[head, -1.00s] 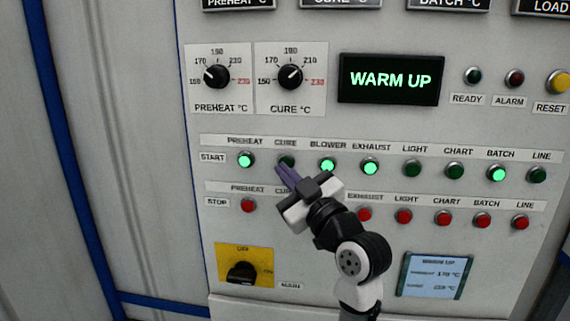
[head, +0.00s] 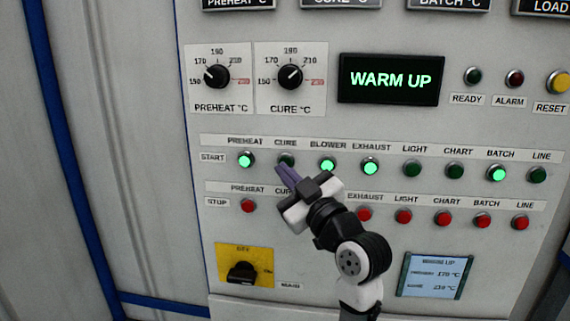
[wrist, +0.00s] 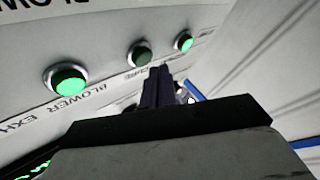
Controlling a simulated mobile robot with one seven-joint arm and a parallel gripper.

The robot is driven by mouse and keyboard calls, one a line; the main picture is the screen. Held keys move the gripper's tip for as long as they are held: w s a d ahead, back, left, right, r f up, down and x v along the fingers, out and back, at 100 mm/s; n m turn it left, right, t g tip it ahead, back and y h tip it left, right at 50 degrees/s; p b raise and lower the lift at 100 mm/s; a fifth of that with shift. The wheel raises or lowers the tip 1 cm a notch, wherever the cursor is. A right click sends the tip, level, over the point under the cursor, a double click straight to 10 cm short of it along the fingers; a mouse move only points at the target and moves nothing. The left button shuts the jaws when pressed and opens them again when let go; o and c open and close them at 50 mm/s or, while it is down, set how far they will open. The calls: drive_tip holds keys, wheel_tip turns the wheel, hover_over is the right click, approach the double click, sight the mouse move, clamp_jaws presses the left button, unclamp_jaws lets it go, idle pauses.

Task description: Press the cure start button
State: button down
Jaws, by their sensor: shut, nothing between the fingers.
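The cure start button (head: 286,160) is the dark green, unlit button in the START row, between the lit preheat button (head: 246,160) and the lit blower button (head: 328,165). In the wrist view the cure start button (wrist: 139,54) is dark, just above and left of my fingertips. My gripper (head: 283,173) is shut and empty, its purple fingers pointing up and left at the panel just below the cure start button. It also shows in the wrist view (wrist: 158,75). Whether the fingertips touch the button cannot be told.
Exhaust (head: 370,167) and batch (head: 497,174) start buttons are lit green. Red STOP buttons line the row below, some hidden behind my gripper. The display (head: 390,79) reads WARM UP. Two temperature knobs sit above, and a yellow-plated main switch (head: 243,270) sits below.

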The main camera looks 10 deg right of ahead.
drive_tip(key=shift+w, duration=0.15)
drive_tip(key=shift+w+d, duration=0.1)
drive_tip(key=shift+w, duration=0.15)
drive_tip(key=shift+w+d+b, duration=0.15)
drive_tip(key=shift+w+b, duration=0.3)
idle(0.8)
idle(0.3)
drive_tip(key=shift+s+a, duration=0.25)
drive_tip(key=shift+s, duration=0.6)
drive_tip(key=s, duration=0.1)
drive_tip(key=s+a, duration=0.1)
drive_tip(key=s, duration=0.1)
drive_tip(key=s+b, duration=0.1)
drive_tip(key=shift+s+a, duration=0.3)
drive_tip(key=shift+s, duration=0.1)
idle(1.0)
